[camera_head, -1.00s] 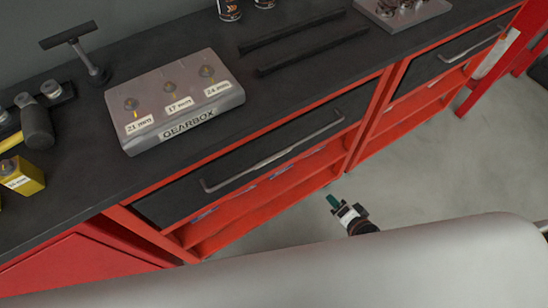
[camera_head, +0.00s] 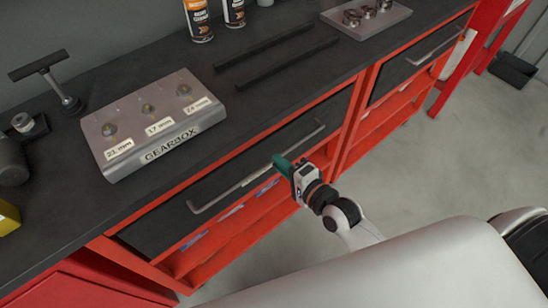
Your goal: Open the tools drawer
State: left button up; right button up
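A dark drawer front (camera_head: 165,228) with a long grey bar handle (camera_head: 225,194) sits under the worktop in the red bench, below the gearbox block. It looks closed. A second dark drawer (camera_head: 395,78) with a similar handle (camera_head: 432,47) is farther right, also closed. I cannot read a label telling which is the tools drawer. My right gripper (camera_head: 281,161), with teal fingertips, is at the nearer drawer's handle, right of its middle, and covers part of it. I cannot tell whether it touches the bar or how wide its fingers stand. My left gripper is out of view.
The grey gearbox block (camera_head: 115,163) stands on the dark worktop (camera_head: 265,110) with two black bars (camera_head: 265,47) behind it. Spray cans (camera_head: 198,20) and a tray of metal parts (camera_head: 345,22) are at the back. Red open shelves (camera_head: 232,235) lie below the drawers. The floor (camera_head: 425,165) in front is clear.

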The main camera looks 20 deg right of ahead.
jog(key=shift+x, duration=1.5)
jog(key=shift+s, duration=0.1)
jog(key=shift+c, duration=0.4)
grip_shut()
jog(key=shift+s, duration=0.1)
